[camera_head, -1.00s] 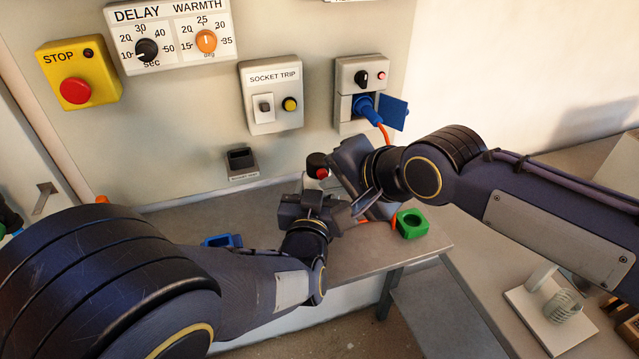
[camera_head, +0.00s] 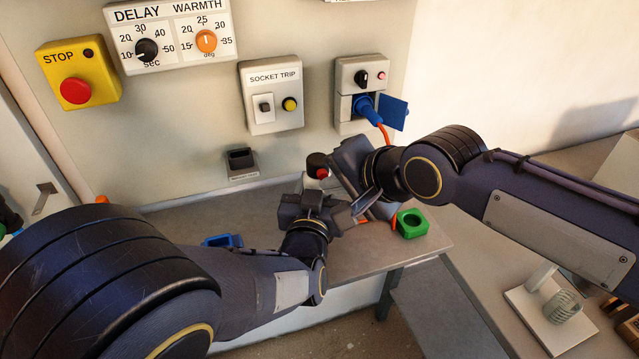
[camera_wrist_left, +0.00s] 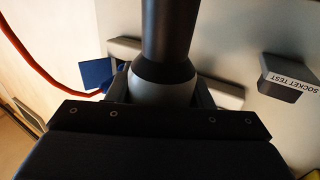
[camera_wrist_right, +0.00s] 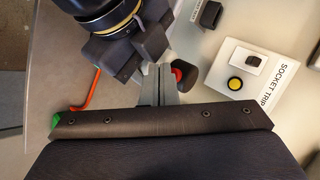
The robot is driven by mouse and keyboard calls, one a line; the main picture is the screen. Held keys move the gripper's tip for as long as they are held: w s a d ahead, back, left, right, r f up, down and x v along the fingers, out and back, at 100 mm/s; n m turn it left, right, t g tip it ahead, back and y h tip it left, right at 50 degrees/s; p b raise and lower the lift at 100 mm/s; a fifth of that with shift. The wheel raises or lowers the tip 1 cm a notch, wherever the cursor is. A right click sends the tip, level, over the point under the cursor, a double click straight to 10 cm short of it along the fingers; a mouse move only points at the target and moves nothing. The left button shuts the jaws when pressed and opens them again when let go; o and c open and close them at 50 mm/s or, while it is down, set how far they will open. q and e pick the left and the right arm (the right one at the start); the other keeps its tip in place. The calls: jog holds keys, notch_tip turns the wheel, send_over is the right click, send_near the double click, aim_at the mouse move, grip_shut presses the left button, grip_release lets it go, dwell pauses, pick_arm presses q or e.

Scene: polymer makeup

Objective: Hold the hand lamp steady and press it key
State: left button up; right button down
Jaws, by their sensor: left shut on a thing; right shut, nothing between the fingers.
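The hand lamp's dark round head with a red part (camera_head: 318,166) shows in the head view, above the grippers. In the left wrist view its dark cylinder (camera_wrist_left: 168,35) stands out from a grey collar between the fingers. My left gripper (camera_head: 325,209) is shut on the lamp, whose body is mostly hidden in the head view. My right gripper (camera_head: 365,202) is shut and empty, just right of the left one. In the right wrist view its fingertips (camera_wrist_right: 165,75) lie close to the red key (camera_wrist_right: 177,74); I cannot tell whether they touch it.
A blue plug (camera_head: 366,107) with an orange cord sits in the wall socket. SOCKET TRIP (camera_head: 272,95), a yellow stop box (camera_head: 80,72) and a dial panel (camera_head: 172,35) are on the wall. A green holder (camera_head: 411,224) and blue holder (camera_head: 222,241) stand on the grey shelf (camera_head: 400,249).

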jog(key=shift+w, duration=0.15)
dwell(0.3)
jog(key=shift+w+a, duration=0.15)
jog(key=shift+w, duration=0.15)
pick_arm(q)
jog(key=shift+d, duration=0.1)
pick_arm(e)
jog(key=shift+s, duration=0.55)
jog(key=s, duration=0.2)
jog(key=s+d, duration=0.2)
jog(key=s, duration=0.1)
jog(key=shift+s, duration=0.3)
